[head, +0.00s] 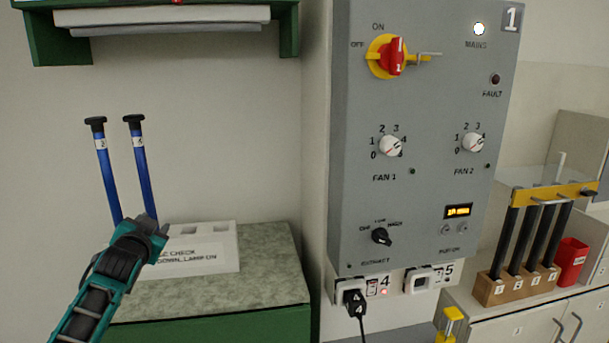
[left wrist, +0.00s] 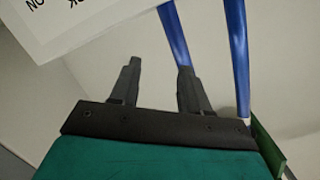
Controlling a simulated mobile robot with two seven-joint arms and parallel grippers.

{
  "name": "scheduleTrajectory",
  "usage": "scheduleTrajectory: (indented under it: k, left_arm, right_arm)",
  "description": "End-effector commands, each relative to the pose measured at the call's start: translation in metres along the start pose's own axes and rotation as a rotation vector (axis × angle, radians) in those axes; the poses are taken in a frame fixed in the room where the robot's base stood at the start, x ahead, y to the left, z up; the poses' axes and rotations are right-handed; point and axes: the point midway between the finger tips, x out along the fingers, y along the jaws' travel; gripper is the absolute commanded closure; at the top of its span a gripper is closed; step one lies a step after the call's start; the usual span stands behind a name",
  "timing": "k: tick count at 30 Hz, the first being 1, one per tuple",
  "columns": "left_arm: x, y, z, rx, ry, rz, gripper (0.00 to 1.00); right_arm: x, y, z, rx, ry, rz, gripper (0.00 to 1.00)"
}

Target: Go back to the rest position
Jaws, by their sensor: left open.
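My left gripper (head: 150,228) is at the lower left of the head view, in front of the white sign block. In the left wrist view the left gripper (left wrist: 158,75) has its two dark fingers apart, with nothing held between them. Two blue rods with black caps, the left rod (head: 108,175) and the right rod (head: 143,170), stand upright and slightly tilted behind the gripper; their lower ends are hidden in the head view. Blue rods also show beyond the fingers in the left wrist view (left wrist: 236,55). My right gripper is not in view.
The white sign block (head: 225,255) stands on a speckled counter (head: 265,290). A grey control panel (head: 430,110) rises right of it, with a plug and cable (head: 354,300) below. A wooden rack (head: 515,288) of black rods and a red cup (head: 572,260) stand far right. A green shelf (head: 45,40) hangs above.

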Motion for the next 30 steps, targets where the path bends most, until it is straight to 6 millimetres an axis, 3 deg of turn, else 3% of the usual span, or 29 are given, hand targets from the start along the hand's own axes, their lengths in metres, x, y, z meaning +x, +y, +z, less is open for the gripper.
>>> scheduleTrajectory:
  k: [4, 11, 14, 20, 24, 30]
  left_arm:
    - [-0.004, 0.005, -0.037, -0.216, 0.192, 0.049, 0.54]
    - [-0.046, 0.084, 0.034, -0.211, 0.102, 0.161, 0.54]
    - [-0.073, 0.119, 0.066, -0.216, 0.058, 0.214, 0.54]
    - [-0.157, 0.190, 0.136, -0.247, -0.055, 0.335, 0.54]
    - [-0.228, 0.229, 0.176, -0.284, -0.144, 0.413, 0.54]
    - [-0.316, 0.258, 0.209, -0.337, -0.254, 0.485, 0.54]
  right_arm:
    - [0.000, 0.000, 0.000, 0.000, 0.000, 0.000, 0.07]
    - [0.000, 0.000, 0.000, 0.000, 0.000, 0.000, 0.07]
    - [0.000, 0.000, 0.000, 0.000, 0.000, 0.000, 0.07]
    - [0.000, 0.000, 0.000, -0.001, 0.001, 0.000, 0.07]
    - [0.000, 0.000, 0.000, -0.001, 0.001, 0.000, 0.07]
    - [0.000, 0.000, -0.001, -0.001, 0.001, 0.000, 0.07]
